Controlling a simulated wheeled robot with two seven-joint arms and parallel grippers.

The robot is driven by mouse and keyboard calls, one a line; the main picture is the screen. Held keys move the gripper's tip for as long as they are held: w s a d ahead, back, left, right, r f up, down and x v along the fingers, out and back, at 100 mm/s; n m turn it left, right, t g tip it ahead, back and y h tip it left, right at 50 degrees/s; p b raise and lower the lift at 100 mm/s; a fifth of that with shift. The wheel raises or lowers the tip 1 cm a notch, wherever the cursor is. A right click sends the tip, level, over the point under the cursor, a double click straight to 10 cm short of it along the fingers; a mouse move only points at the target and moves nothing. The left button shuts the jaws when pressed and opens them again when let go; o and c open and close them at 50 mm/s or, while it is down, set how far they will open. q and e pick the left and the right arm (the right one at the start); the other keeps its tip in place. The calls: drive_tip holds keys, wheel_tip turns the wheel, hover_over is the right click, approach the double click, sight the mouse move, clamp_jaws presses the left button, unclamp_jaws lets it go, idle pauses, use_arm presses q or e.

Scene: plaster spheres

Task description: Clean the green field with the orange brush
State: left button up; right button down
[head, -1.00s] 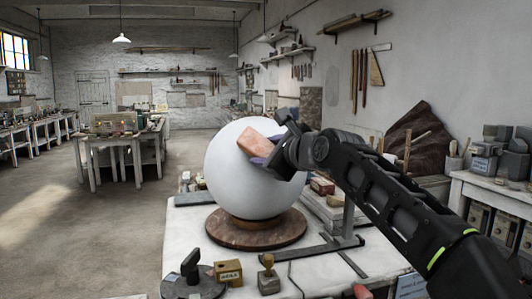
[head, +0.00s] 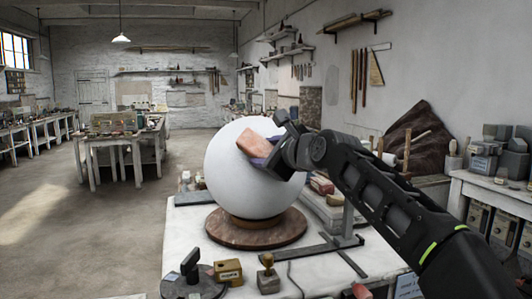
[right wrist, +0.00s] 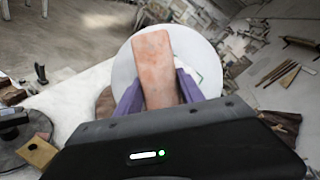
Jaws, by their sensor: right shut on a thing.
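A large white plaster sphere (head: 232,181) sits on a round brown base (head: 256,232) on the worktable. My right gripper (head: 262,150) is at the sphere's upper right side, shut on an orange-pink block-shaped brush (head: 260,142). In the right wrist view the brush (right wrist: 155,65) lies between two purple fingers and in front of the sphere (right wrist: 122,70). I cannot tell whether the brush touches the sphere. My left gripper is not in view.
The white worktable (head: 190,230) carries a small wooden box (head: 228,272), a stamp-like tool (head: 268,275), a dark round stand (head: 192,284) and a metal square (head: 335,245) near the base. Blocks lie behind the sphere. A dark rock (head: 425,135) stands at the right.

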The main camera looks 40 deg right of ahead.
drive_tip(key=shift+s+d+f+b, duration=0.3)
drive_tip(key=shift+s+b, duration=0.05)
idle(0.3)
drive_tip(key=shift+s+d+f+b, duration=0.3)
drive_tip(key=shift+d+f+b, duration=0.05)
drive_tip(key=shift+b, duration=0.05)
drive_tip(key=shift+r, duration=0.1)
drive_tip(key=shift+w+a+r+p, duration=0.6)
drive_tip(key=shift+w+a+p, duration=0.05)
drive_tip(key=shift+p, duration=0.3)
